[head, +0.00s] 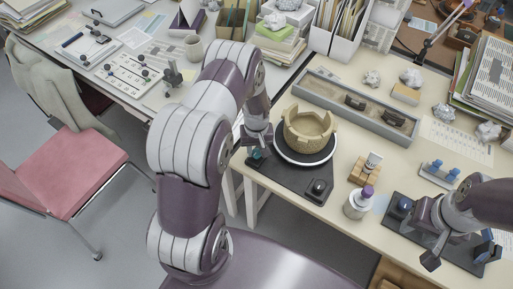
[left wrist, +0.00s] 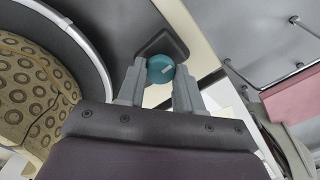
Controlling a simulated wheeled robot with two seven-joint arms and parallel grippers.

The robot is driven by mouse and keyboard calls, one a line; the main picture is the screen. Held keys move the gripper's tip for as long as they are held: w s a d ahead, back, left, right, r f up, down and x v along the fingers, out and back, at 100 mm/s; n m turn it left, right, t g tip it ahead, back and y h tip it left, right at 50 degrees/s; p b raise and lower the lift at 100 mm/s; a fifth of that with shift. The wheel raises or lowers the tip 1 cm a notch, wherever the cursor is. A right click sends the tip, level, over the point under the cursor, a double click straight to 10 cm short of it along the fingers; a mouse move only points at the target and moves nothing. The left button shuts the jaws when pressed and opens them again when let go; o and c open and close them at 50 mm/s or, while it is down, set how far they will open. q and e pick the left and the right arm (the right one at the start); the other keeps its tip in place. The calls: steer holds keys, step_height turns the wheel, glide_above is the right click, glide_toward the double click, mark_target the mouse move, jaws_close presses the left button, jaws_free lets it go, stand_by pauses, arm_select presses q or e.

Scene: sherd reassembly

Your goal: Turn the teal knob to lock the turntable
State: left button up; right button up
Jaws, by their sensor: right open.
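The teal knob (left wrist: 160,68) sits on a dark square mount at the turntable base's corner. My left gripper (left wrist: 160,88) has one finger on each side of it, and both fingertips appear to touch it. In the head view the left gripper (head: 257,146) is at the base's left edge, and the teal knob (head: 257,156) is partly hidden there. The turntable (head: 304,159), a black disc with a white rim, carries a tan partial pot (head: 309,130) with a jagged rim. My right gripper (head: 460,254) is open at the lower right, away from the turntable.
The dark base (head: 288,177) has a black round piece (head: 319,187) at its front corner. A long grey tray (head: 350,105) with dark sherds lies behind. A wooden block (head: 364,170), a white bottle with a purple top (head: 357,203) and a blue-pegged holder (head: 438,173) stand to the right.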

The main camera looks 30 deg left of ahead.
arm_select(q)
steer(key=shift+m, duration=0.3)
steer(key=m, duration=0.4)
steer(key=shift+w, duration=0.1)
steer(key=m, duration=0.4)
steer(key=shift+m, duration=0.3)
steer(key=m, duration=0.8)
steer(key=shift+d, duration=0.1)
steer(key=shift+m, duration=0.5)
steer(key=o, duration=1)
